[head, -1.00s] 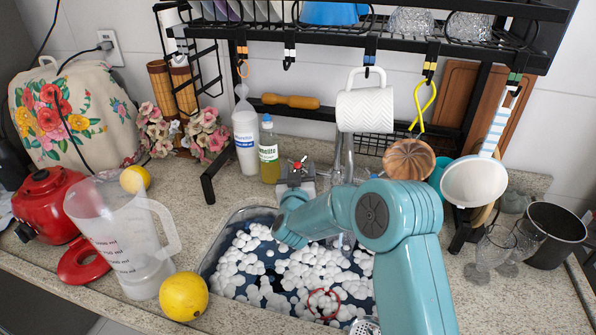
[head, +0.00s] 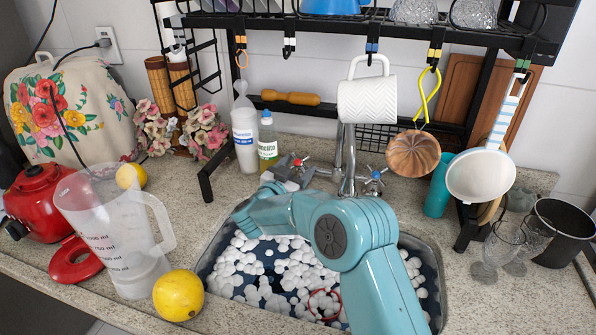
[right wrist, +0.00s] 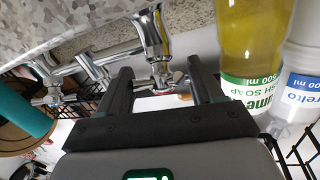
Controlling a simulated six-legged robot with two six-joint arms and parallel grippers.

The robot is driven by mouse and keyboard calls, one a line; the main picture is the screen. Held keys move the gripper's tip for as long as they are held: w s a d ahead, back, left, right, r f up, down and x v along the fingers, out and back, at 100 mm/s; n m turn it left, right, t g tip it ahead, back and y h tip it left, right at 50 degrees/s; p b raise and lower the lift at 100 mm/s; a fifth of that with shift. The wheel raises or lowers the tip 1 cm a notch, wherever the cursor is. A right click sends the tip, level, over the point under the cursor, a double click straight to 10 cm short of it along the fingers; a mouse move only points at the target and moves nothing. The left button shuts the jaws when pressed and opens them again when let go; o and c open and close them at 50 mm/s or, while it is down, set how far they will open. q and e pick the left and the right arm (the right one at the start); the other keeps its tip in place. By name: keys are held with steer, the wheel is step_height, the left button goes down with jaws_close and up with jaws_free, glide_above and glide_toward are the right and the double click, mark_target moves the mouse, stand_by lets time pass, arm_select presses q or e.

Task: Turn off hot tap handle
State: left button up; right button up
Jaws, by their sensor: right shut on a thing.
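The hot tap handle (head: 300,162), chrome with a red mark, stands at the back left of the sink. My right gripper (head: 291,173) is at it from the front left, its dark fingers partly hidden by the arm. In the right wrist view the picture is turned over, and the handle (right wrist: 165,82) with its red spot lies between the two finger ends (right wrist: 162,80); the jaws are shut on it. The chrome faucet (head: 347,165) rises to the right. The cold tap handle (head: 374,180), marked blue, stands right of it. My left gripper is not in view.
The sink (head: 424,262) holds white foam and a red ring. A soap bottle (head: 267,145) and a white bottle (head: 244,140) stand close behind the gripper. A white mug (head: 367,101) hangs from the black rack (head: 400,35) above. A clear jug (head: 115,235) stands left.

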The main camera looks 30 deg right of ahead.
steer(key=shift+o, duration=0.5)
steer(key=shift+w+a+r+m+g, duration=0.25)
steer(key=shift+r+m+g, duration=0.25)
steer(key=shift+m, duration=0.3)
steer(key=shift+h, duration=0.3)
steer(key=o, duration=0.9)
steer(key=shift+c, duration=0.2)
steer(key=shift+a, duration=0.2)
steer(key=shift+s+d+f, duration=0.1)
steer(key=shift+f, duration=0.1)
steer(key=b+v, duration=0.1)
steer(key=v, duration=1.1)
steer(key=shift+r, duration=0.35)
steer(key=shift+r, duration=0.1)
